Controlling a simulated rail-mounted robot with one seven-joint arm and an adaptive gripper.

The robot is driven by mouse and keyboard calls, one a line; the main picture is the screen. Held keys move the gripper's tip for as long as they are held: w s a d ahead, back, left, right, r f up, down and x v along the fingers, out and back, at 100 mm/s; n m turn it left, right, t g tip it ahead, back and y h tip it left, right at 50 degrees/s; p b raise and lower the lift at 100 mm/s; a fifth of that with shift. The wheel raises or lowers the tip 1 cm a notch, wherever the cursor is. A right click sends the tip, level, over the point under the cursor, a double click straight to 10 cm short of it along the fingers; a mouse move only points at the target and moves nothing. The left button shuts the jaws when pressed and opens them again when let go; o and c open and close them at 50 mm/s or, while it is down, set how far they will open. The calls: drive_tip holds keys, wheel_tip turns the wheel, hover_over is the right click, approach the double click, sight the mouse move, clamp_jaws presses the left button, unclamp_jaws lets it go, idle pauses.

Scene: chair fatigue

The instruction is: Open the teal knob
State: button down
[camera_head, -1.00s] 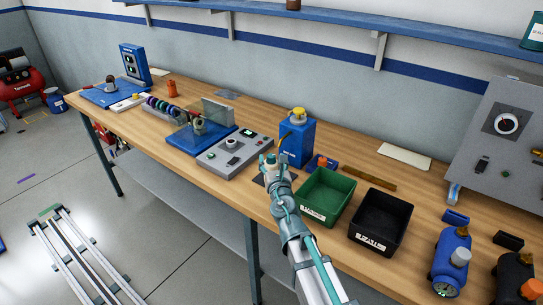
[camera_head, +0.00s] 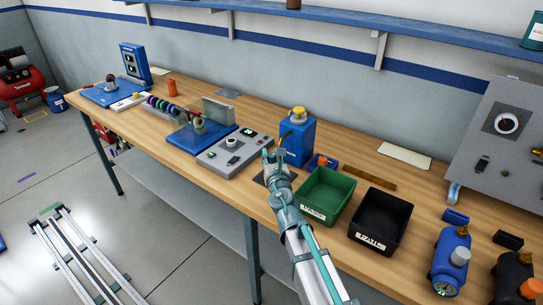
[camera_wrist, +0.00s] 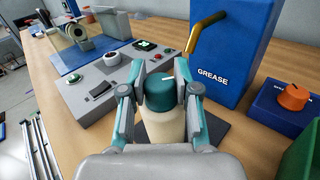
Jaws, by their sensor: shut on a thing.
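The teal knob (camera_wrist: 160,94) is a round cap with a white line on its top, on a cream cylindrical body (camera_wrist: 160,130). My gripper (camera_wrist: 161,80) is around the knob, one finger on its left and one on its right, shut on it. In the head view my gripper (camera_head: 273,159) is over the workbench, in front of the blue grease container (camera_head: 297,143), and the knob is mostly hidden there by the fingers. The cream body stands over a dark mat (camera_wrist: 211,133); its foot is hidden by my gripper.
A grey control box (camera_head: 233,152) is close on the left. The grease container with its brass spout (camera_wrist: 206,32) is close behind. A small blue box with an orange knob (camera_wrist: 293,97), a green bin (camera_head: 325,194) and a black bin (camera_head: 380,220) are on the right.

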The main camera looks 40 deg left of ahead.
drive_tip(key=t+h+p, duration=0.1)
drive_tip(key=p, duration=0.1)
drive_tip(key=shift+a+r+m+p, duration=0.1)
drive_tip(key=shift+r+m+p, duration=0.2)
drive_tip(key=shift+r+m, duration=0.1)
drive_tip(key=shift+f+m+t+h+p, duration=0.15)
drive_tip(key=shift+m+t+h+p, duration=0.5)
drive_tip(key=shift+p, duration=0.2)
drive_tip(key=shift+f+m+t+h, duration=0.25)
drive_tip(key=shift+m+h, duration=0.1)
drive_tip(key=shift+h, duration=0.2)
drive_tip(key=c, duration=0.8)
unclamp_jaws()
drive_tip(key=v, duration=1.2)
drive_tip(key=shift+s, duration=0.1)
